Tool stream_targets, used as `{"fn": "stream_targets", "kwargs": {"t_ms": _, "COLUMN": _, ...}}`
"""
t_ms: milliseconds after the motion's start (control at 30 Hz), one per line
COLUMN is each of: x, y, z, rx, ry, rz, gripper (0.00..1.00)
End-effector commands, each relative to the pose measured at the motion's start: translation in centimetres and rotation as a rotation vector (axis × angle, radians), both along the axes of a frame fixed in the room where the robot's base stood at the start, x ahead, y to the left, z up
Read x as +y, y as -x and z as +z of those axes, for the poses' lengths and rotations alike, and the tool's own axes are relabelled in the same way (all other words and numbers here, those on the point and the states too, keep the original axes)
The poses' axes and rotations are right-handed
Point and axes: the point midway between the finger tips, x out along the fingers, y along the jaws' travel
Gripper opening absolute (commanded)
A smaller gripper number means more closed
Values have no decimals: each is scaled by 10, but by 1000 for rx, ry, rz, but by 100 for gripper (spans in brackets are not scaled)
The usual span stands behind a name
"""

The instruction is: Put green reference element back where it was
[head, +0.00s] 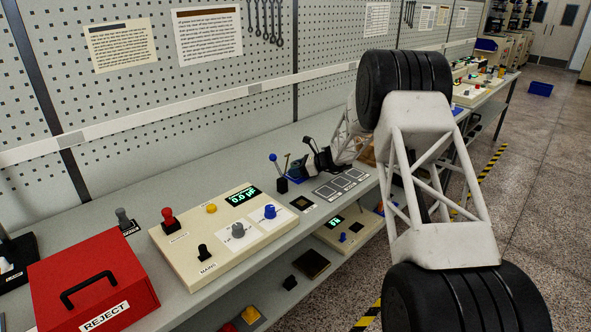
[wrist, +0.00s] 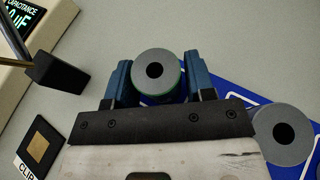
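The green reference element (wrist: 160,78) is a grey-faced disc with a dark centre hole and a green rim, seen in the wrist view. It sits between the two blue fingers of my gripper (wrist: 159,82), which press against both its sides. It is over the edge of a blue mat with white lines (wrist: 230,91); I cannot tell whether it touches the mat. In the head view my gripper (head: 313,163) is low over the bench beside the panel, and the element cannot be made out there.
A second grey disc (wrist: 283,133) lies on the mat at the right. A black lever base (wrist: 57,73) stands left of my gripper, near the cream capacitance panel (head: 225,232). A black plate marked CLIP (wrist: 40,146) and a red REJECT box (head: 92,285) are also there.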

Motion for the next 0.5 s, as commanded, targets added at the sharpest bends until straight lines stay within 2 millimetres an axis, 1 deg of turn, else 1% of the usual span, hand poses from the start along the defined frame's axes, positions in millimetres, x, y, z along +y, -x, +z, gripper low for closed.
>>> {"fn": "stream_targets", "kwargs": {"t_ms": 33, "x": 0, "y": 0, "z": 0, "rx": 0, "ry": 0, "rz": 0, "gripper": 57}}
{"fn": "stream_targets", "kwargs": {"t_ms": 67, "x": 0, "y": 0, "z": 0, "rx": 0, "ry": 0, "rz": 0, "gripper": 62}}
{"fn": "stream_targets", "kwargs": {"t_ms": 100, "x": 0, "y": 0, "z": 0, "rx": 0, "ry": 0, "rz": 0, "gripper": 64}}
{"fn": "stream_targets", "kwargs": {"t_ms": 367, "x": 0, "y": 0, "z": 1, "rx": 0, "ry": 0, "rz": 0, "gripper": 64}}
{"fn": "stream_targets", "kwargs": {"t_ms": 500, "x": 0, "y": 0, "z": 4, "rx": -1, "ry": 0, "rz": 0, "gripper": 64}}
